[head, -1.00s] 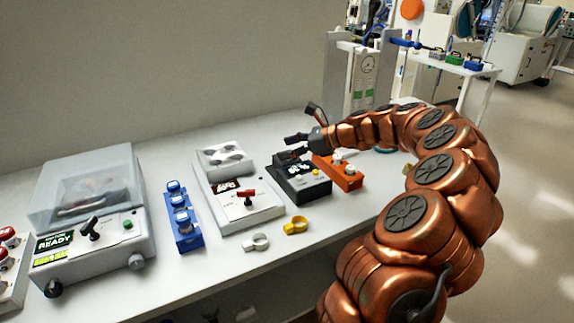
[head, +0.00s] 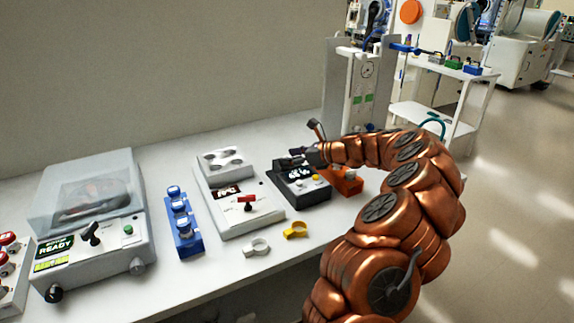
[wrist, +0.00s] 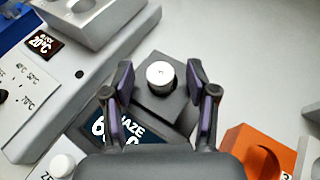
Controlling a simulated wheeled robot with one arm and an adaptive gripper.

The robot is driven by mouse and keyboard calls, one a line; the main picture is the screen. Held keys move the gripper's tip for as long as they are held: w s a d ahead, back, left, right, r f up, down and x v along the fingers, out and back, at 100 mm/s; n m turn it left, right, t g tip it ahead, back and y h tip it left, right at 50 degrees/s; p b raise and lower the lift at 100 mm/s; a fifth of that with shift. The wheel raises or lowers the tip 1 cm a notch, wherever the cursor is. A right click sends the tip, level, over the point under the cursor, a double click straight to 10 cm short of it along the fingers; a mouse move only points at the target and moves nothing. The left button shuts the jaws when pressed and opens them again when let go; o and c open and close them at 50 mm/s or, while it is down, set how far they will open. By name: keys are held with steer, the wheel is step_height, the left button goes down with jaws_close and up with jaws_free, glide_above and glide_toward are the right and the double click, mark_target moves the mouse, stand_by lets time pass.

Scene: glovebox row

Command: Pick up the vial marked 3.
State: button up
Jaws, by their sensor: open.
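A vial with a round silver-white cap (wrist: 160,74) stands in the dark block of the black instrument (wrist: 183,112). Its number cannot be read, so I cannot tell whether it is the one marked 3. My gripper (wrist: 158,92) is open, with one finger on each side of the cap and a gap at both sides. In the head view my gripper (head: 297,158) is low over the back of the black instrument (head: 303,192). An orange rack (wrist: 287,150) at the right shows an empty round hole and a label reading 3.
A blue rack (head: 182,232) holds several vials. A pale heater unit (head: 236,212) stands left of the black instrument. Yellow (head: 295,230) and grey (head: 256,247) rings lie in front. A clear-lidded machine (head: 90,255) is at the left. My arm partly hides the orange rack (head: 346,182).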

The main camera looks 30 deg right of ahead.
steer(key=shift+w+a+f, duration=0.1)
steer(key=shift+w, duration=0.05)
steer(key=shift+c, duration=0.4)
jaws_close()
